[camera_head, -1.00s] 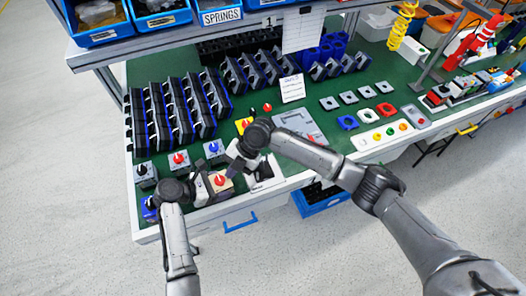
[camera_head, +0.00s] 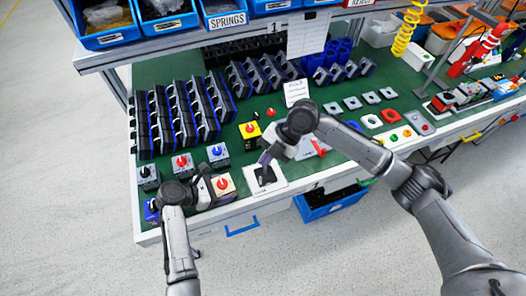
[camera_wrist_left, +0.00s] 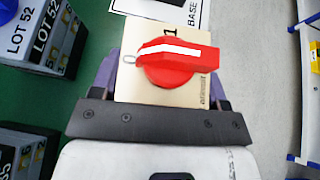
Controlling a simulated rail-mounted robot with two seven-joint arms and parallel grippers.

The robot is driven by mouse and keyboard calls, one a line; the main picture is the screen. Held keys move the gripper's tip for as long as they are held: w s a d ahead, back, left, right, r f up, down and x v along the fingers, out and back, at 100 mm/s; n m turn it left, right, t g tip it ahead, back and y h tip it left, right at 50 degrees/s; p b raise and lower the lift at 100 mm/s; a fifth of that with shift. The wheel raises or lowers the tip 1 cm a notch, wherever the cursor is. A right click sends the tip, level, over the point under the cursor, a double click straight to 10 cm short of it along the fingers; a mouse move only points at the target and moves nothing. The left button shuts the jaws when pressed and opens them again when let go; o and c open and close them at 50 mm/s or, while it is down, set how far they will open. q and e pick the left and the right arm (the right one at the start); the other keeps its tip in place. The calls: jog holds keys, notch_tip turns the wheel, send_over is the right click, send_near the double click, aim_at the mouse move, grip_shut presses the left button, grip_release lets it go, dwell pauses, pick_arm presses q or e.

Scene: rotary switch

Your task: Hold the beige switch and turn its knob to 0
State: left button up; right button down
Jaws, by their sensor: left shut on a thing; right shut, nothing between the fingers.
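The beige switch (camera_head: 222,188) with a red knob sits near the front edge of the bench. It also shows in the left wrist view (camera_wrist_left: 133,88), with its red knob (camera_wrist_left: 172,62) uncovered. My left gripper (camera_head: 213,187) is shut on the switch body, with a finger on each side. My right gripper (camera_head: 266,158) is shut and empty, to the right of the switch and apart from it, above a white card.
The white card (camera_head: 280,187) with a dark patch lies right of the switch. Other switches stand behind and left, including a yellow one (camera_head: 250,130) and a grey one with red knob (camera_head: 182,165). Racks of dark bins (camera_head: 180,115) fill the back left.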

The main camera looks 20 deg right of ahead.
pick_arm(q)
jog(key=shift+f, duration=0.15)
jog(key=o, duration=0.8)
